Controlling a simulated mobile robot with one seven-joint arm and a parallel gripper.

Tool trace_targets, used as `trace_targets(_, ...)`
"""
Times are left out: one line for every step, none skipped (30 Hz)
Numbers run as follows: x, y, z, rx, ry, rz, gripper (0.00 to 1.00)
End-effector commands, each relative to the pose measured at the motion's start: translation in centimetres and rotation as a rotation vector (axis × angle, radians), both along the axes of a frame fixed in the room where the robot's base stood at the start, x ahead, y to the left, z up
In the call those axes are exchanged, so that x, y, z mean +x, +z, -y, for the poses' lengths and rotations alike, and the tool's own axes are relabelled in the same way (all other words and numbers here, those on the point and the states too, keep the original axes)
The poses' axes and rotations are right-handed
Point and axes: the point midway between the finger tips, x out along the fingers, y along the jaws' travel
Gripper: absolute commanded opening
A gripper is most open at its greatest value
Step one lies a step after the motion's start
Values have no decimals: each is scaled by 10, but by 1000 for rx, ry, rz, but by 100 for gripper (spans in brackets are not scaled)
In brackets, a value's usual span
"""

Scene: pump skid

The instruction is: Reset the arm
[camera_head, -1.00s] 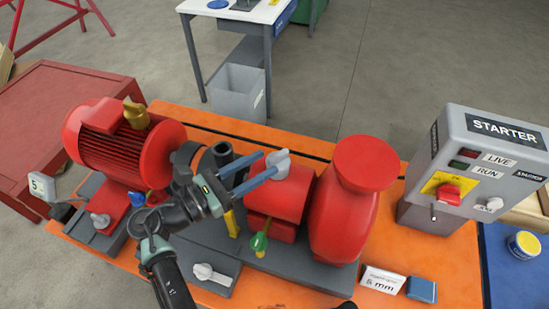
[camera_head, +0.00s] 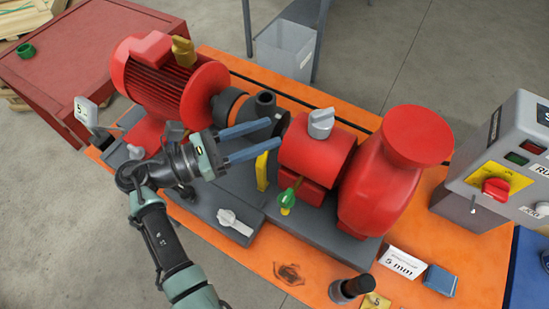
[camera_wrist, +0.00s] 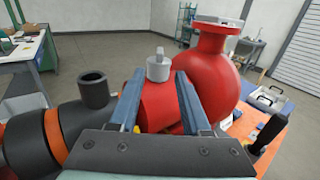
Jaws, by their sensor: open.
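My gripper (camera_head: 257,141) is open, its two blue-grey fingers apart with nothing between them. It hangs over the near side of the pump skid in the head view, pointing right toward the red bearing housing (camera_head: 318,150) with its grey cap (camera_head: 320,122). In the wrist view the open fingers (camera_wrist: 157,100) frame that housing, and the grey cap (camera_wrist: 159,66) shows beyond them. I cannot tell how far the fingertips are from the housing. My arm reaches in from the bottom of the head view, bent at the wrist.
The red motor (camera_head: 160,85) stands left and the red pump casing (camera_head: 390,180) right. The starter box (camera_head: 500,165) is at the right edge. A yellow piece (camera_head: 262,171), a green-handled valve (camera_head: 287,198) and a dark upright cylinder (camera_head: 350,289) are near the arm.

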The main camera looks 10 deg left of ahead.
Motion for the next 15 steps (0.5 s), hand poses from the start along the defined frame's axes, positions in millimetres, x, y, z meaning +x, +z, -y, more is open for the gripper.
trace_targets(0, 0, 0, 0, 0, 0, 48)
trace_targets(0, 0, 0, 0, 0, 0, 48)
trace_targets(0, 0, 0, 0, 0, 0, 48)
trace_targets(0, 0, 0, 0, 0, 0, 48)
trace_targets(0, 0, 0, 0, 0, 0, 48)
trace_targets(0, 0, 0, 0, 0, 0, 48)
trace_targets(0, 0, 0, 0, 0, 0, 48)
trace_targets(0, 0, 0, 0, 0, 0, 48)
trace_targets(0, 0, 0, 0, 0, 0, 48)
trace_targets(0, 0, 0, 0, 0, 0, 48)
trace_targets(0, 0, 0, 0, 0, 0, 48)
trace_targets(1, 0, 1, 9, 1, 3, 48)
trace_targets(3, 1, 1, 25, 3, 11, 48)
trace_targets(6, 2, 3, 52, 7, 24, 48)
trace_targets(12, 4, 5, 107, 14, 49, 48)
